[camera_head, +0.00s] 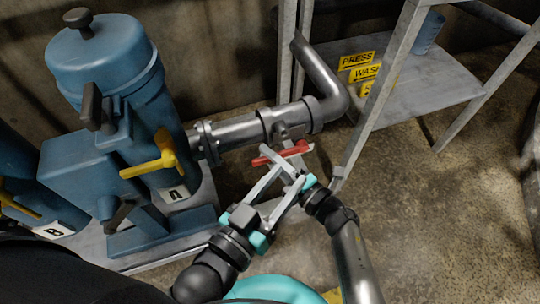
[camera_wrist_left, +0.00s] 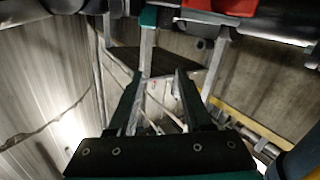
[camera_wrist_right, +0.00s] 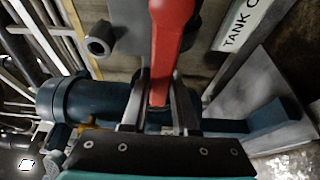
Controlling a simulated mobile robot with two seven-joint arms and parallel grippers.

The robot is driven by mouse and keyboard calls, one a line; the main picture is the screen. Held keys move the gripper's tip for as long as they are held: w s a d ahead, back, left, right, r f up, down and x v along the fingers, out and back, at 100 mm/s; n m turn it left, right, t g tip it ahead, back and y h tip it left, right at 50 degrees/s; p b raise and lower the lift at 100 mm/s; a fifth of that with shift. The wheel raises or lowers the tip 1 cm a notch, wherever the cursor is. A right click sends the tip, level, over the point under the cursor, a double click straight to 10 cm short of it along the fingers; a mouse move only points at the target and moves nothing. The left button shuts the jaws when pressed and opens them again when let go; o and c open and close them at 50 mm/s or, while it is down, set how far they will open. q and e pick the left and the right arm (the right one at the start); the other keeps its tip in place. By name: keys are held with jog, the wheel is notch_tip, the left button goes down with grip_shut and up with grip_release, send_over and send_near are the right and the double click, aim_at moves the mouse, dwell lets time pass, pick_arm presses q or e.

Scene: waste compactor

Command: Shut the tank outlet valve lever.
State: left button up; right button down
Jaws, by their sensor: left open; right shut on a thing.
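The red valve lever (camera_head: 284,153) lies just below the grey outlet pipe (camera_head: 238,133) in the head view, roughly along it. My right gripper (camera_head: 279,153) is shut on the lever. In the right wrist view the red lever (camera_wrist_right: 172,35) runs down between the fingers of my right gripper (camera_wrist_right: 160,100). My left gripper (camera_head: 287,178) is open and empty just below, its fingers pointing at the right gripper and close to it. In the left wrist view my left gripper (camera_wrist_left: 160,82) has a clear gap, with a red part at the top. A label (camera_wrist_right: 240,22) reading "TANK O" is partly cut off.
A blue tank (camera_head: 110,60) with a yellow handle (camera_head: 155,157) and an "A" label stands left. A grey metal frame (camera_head: 385,80) and a low shelf (camera_head: 425,85) with yellow signs stand right. The concrete floor (camera_head: 440,220) at lower right is clear.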

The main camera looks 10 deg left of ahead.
jog(key=shift+r+m+p, duration=0.35)
jog(key=shift+r+m, duration=0.15)
jog(key=shift+m, duration=0.1)
jog(key=shift+w+d+r+m+t+y+p, duration=0.15)
jog(key=shift+r+m+t+y+p, duration=0.2)
jog(key=shift+r+m+t+y, duration=0.4)
jog(key=shift+w+d+r+m+t+p, duration=0.15)
jog(key=shift+r+m, duration=0.25)
jog(key=shift+m, duration=0.45)
jog(key=shift+d+r+m+t+p, duration=0.15)
jog(key=shift+r+m, duration=0.2)
jog(key=shift+m, duration=0.45)
pick_arm(q)
jog(key=a+f+g, duration=0.1)
jog(key=w+a+f+g+y, duration=0.1)
jog(key=g, duration=0.1)
jog(key=shift+f+m+g, duration=0.1)
jog(key=shift+m+g, duration=0.2)
jog(key=shift+m, duration=0.1)
pick_arm(e)
jog(key=c, duration=0.7)
grip_release()
jog(key=shift+r, duration=0.1)
jog(key=shift+w, duration=0.1)
